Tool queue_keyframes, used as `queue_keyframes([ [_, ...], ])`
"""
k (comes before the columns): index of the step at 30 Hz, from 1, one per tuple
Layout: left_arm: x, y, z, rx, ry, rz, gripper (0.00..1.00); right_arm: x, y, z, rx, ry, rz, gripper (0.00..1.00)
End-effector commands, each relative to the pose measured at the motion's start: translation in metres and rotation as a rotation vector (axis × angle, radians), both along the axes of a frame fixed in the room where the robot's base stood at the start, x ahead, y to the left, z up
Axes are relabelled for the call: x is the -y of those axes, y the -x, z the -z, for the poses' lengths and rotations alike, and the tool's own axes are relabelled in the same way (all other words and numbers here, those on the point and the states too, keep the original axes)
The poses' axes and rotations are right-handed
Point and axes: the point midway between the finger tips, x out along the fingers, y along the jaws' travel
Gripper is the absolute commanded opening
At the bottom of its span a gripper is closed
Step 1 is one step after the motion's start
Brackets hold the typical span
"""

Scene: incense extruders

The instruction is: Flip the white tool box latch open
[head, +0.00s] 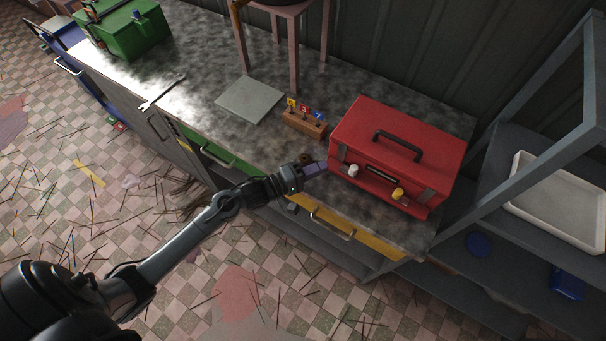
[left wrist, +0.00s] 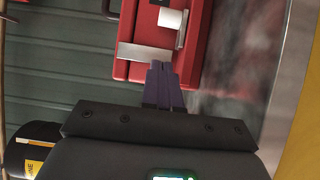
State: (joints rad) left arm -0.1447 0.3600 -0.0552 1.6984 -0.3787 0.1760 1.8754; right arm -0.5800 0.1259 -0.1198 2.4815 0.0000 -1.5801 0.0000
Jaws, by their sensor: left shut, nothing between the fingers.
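A red tool box (head: 396,140) with a dark top handle stands on the counter at the right in the head view. On its front are a white latch (head: 352,171) at the left and a yellow latch (head: 398,193) at the right. In the left wrist view the white latch (left wrist: 172,18) is near the top, beside a metal corner plate. My left gripper (head: 324,167) is shut and empty, its purple fingertips (left wrist: 162,84) close to the box's left front corner, left of the white latch. I cannot tell whether they touch the box. My right gripper is not in view.
A wooden block with numbered tags (head: 304,123) and a grey plate (head: 250,99) lie left of the box. A green box (head: 128,30) and a wrench (head: 160,93) are farther left. A grey shelf with a white tray (head: 565,200) stands right.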

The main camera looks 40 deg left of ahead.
Motion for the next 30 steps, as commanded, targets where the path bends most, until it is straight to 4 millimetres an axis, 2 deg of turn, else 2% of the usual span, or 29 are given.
queue_keyframes([
  [3,0.010,-0.019,0.000,0.001,0.000,0.000,0.00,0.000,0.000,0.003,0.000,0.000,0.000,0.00],
  [6,0.025,-0.021,0.000,0.000,0.002,0.001,0.00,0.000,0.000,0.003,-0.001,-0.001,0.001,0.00],
  [12,0.042,-0.026,0.000,0.000,0.000,-0.001,0.00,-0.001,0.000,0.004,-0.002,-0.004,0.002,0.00],
  [19,0.048,-0.027,0.000,0.000,0.000,-0.001,0.00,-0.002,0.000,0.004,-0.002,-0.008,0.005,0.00],
  [30,0.045,-0.025,-0.002,-0.002,0.001,-0.012,0.00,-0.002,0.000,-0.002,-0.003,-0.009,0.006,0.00],
])
